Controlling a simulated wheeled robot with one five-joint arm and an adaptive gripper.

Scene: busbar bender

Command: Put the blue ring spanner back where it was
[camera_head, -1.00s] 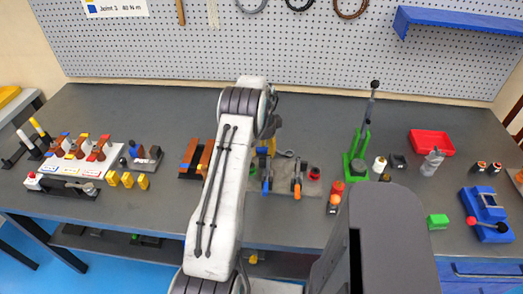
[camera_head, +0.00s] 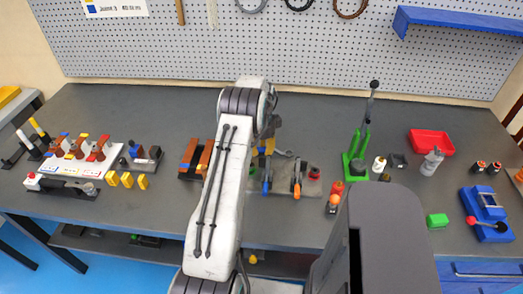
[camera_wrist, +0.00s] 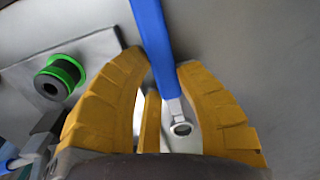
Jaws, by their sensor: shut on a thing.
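The blue ring spanner shows in the wrist view, with its blue handle (camera_wrist: 153,35) running up between the yellow fingers and past their tips. Its silver ring end lies between the fingers, close to the palm. My gripper (camera_wrist: 160,65) is shut on the spanner. In the head view my gripper (camera_head: 267,147) is mostly hidden behind my arm, above the middle of the bench, and I cannot clearly make out the spanner there. A grey plate (camera_wrist: 105,50) with a green-rimmed black round part lies left of the fingers in the wrist view.
On the bench (camera_head: 340,110), blue and orange handles (camera_head: 297,190) lie at a grey mat. Coloured racks (camera_head: 85,155) stand left. The back of the bench is clear.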

